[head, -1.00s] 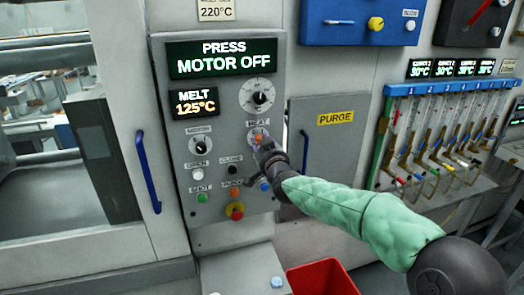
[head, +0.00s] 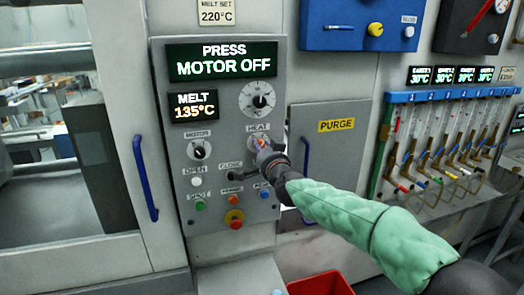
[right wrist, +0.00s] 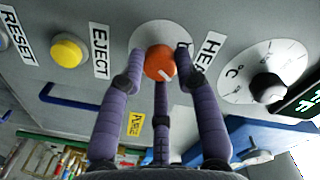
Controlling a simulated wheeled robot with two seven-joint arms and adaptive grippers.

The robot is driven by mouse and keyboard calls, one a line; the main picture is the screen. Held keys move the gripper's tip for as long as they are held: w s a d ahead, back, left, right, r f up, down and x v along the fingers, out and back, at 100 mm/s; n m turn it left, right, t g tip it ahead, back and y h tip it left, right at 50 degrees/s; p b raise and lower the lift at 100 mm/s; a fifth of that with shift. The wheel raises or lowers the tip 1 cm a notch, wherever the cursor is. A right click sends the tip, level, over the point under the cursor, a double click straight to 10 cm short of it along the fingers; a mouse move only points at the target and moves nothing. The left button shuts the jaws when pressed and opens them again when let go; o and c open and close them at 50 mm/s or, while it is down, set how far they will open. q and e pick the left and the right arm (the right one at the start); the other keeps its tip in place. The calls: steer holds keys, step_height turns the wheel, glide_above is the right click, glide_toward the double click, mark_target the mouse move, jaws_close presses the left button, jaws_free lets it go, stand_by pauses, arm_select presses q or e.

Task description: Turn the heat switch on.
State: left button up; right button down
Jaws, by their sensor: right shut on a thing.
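The heat switch (head: 261,141) is an orange knob on a pale round dial under the HEAT label on the grey control panel (head: 233,225). In the right wrist view the orange knob (right wrist: 159,60) has a white pointer line. My right gripper (head: 264,150) is at the switch and partly hides it in the head view. Its purple fingers (right wrist: 161,72) are shut around the knob in the right wrist view. The display (head: 194,106) reads MELT 135°C, and the upper display (head: 221,60) reads PRESS MOTOR OFF. My left gripper is not in view.
The motor switch (head: 200,150) is left of the heat switch, and a temperature dial (head: 259,99) is above it. Push buttons, including a red one (head: 234,219), sit below. A blue handle (head: 305,165) stands close on the right. A red bin (head: 322,284) is on the floor.

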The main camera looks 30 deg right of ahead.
steer(key=shift+s+d+r, duration=0.1)
steer(key=shift+d+r, duration=0.05)
steer(key=shift+r, duration=0.2)
steer(key=c, duration=0.9)
jaws_free()
steer(key=shift+f, duration=0.15)
steer(key=shift+f, duration=0.1)
steer(key=v, duration=1.2)
